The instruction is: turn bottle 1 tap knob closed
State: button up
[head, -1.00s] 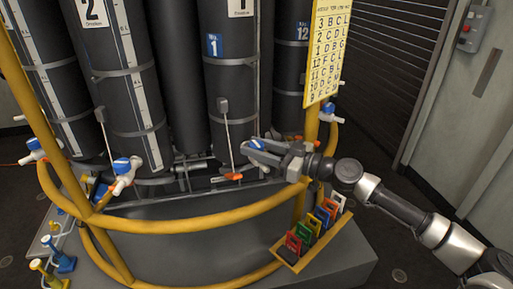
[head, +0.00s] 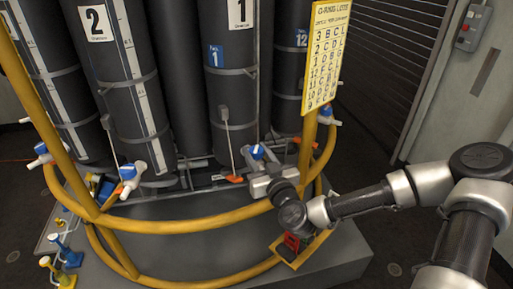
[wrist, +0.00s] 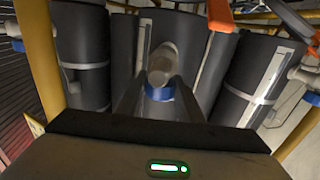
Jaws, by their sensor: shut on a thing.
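Bottle 1 (head: 231,105) is a tall black cylinder with a blue number plate, in the middle of the head view. Its tap knob (head: 257,152) is blue with a white mark and sits low at the bottle's right. In the wrist view the blue tap knob (wrist: 160,93) lies between my two dark fingers, below the pale tap body (wrist: 162,63). My gripper (head: 258,168) is shut on the knob, reaching it from the front right in the head view. My gripper (wrist: 161,102) hides part of the tap.
A yellow rail (head: 190,217) curves in front of the bottles, close under my arm. Bottle 2 (head: 112,85) and its blue-knobbed tap (head: 129,172) stand left. An orange-handled lever (head: 235,179) hangs beside the knob. A yellow chart (head: 325,55) hangs at the right.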

jog(key=m+h, duration=0.1)
jog(key=h, duration=0.1)
jog(key=m+t+h+b, duration=0.1)
jog(key=m+h, duration=0.2)
jog(key=h, duration=0.2)
jog(key=shift+a+r+t, duration=0.1)
jog(key=shift+a+t, duration=0.2)
jog(key=shift+t, duration=0.1)
jog(key=m+g+h+b, duration=0.1)
jog(key=m+h, duration=0.2)
jog(key=h, duration=0.1)
jog(key=m+h+b, duration=0.2)
jog(key=h, duration=0.2)
jog(key=shift+d+m+g, duration=0.2)
jog(key=shift+m+g, duration=0.2)
jog(key=shift+d, duration=0.1)
jog(key=o, duration=1.1)
jog(key=shift+w, duration=0.1)
jog(key=shift+c, duration=0.2)
jog(key=b+v, duration=0.1)
jog(key=v, duration=1.6)
jog(key=shift+a, duration=0.3)
